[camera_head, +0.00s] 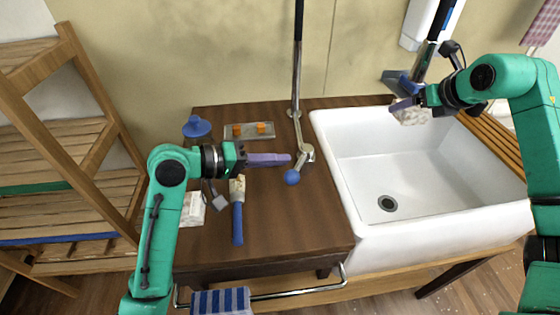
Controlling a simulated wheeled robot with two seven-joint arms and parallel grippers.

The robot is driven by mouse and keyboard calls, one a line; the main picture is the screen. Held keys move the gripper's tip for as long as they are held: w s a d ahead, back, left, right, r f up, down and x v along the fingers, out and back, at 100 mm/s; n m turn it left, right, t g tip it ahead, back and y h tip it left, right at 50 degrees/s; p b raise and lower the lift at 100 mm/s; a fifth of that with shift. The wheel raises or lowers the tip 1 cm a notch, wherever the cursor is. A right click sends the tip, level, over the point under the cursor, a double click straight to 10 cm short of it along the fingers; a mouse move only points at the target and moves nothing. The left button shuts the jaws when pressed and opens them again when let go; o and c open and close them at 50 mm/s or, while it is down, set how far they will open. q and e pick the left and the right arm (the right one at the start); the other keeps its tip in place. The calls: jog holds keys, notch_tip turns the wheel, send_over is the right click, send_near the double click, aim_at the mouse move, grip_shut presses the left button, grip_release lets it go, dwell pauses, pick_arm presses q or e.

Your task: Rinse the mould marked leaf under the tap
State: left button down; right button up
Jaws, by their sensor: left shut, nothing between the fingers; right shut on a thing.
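My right gripper (403,104) is shut on a pale, speckled block (411,117), probably the mould, and holds it over the back right of the white sink (348,190). No leaf mark can be made out on it. My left gripper (288,159) is shut and empty above the wooden counter. Its purple fingers point right, close to a metal lever with a blue ball end (292,177); I cannot tell if they touch. The lever joins a tall metal pipe (296,90) left of the sink. No running water shows.
A brush with a blue handle (237,222), a whitish block (193,209), a blue-topped item (197,127) and a tray (236,136) with orange pieces are on the counter. A wooden rack (85,130) stands left. A striped towel (222,302) hangs in front. The sink basin is empty.

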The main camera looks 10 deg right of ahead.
pick_arm(q)
jog(key=shift+s+d+f, duration=0.2)
jog(key=shift+s+d, duration=0.15)
jog(key=shift+s+d, duration=0.6)
jog(key=shift+s, duration=0.1)
